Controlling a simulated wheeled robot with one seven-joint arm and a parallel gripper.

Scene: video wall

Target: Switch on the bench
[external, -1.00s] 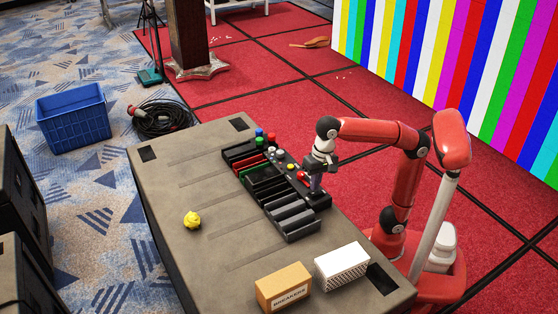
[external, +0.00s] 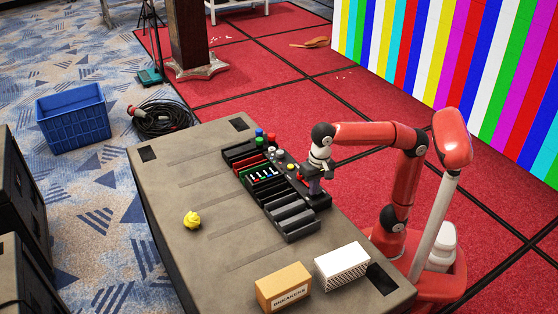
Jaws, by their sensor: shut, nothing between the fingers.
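A yellow button (external: 290,167) sits on the right strip. My gripper (external: 314,190) is shut and empty, pointing down at the near right end of that strip. It hides the part of the panel under it, and I cannot tell whether the fingertips touch it.
A cardboard box marked BREAKERS (external: 284,287) and a white perforated box (external: 342,266) stand at the near end. A blue crate (external: 73,118) is on the floor.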

